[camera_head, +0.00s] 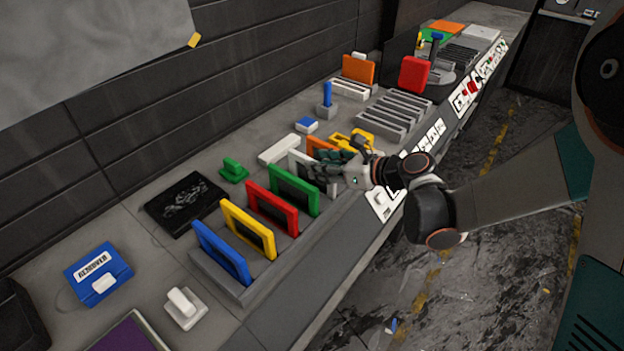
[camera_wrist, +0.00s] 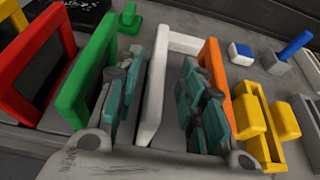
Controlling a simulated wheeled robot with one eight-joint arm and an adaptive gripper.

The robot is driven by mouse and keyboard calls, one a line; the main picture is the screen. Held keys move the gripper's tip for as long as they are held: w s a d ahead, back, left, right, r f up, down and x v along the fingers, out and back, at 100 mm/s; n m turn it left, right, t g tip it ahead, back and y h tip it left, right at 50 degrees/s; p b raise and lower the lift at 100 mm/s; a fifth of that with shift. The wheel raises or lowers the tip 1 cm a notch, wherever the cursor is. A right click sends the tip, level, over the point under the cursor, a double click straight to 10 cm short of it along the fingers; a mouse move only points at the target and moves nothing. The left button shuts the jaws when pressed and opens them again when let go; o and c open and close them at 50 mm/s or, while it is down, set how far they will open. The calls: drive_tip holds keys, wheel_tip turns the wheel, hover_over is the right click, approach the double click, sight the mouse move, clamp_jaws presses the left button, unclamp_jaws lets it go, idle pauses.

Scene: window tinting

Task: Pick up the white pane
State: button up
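The white pane (camera_head: 298,160) stands upright in the grey rack (camera_head: 262,268), between the green pane (camera_head: 292,190) and the orange pane (camera_head: 318,144). My gripper (camera_head: 326,166) is at the pane and hides much of it in the head view. In the wrist view, the white frame (camera_wrist: 155,92) stands between the two spread fingers of my gripper (camera_wrist: 160,72). One finger is on the green pane's side and the other on the orange pane's side. A gap shows beside the white frame, so the fingers are not closed on it.
Red (camera_head: 271,208), yellow (camera_head: 249,229) and blue (camera_head: 222,252) panes stand in the same rack. A yellow holder (camera_wrist: 262,125) is just beyond the orange pane. An empty slotted rack (camera_head: 396,112) lies farther along the bench. Room around my fingers is tight.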

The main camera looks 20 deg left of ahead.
drive_tip(key=b+x, duration=0.1)
drive_tip(key=x, duration=0.3)
drive_tip(key=shift+s+f, duration=0.15)
clamp_jaws()
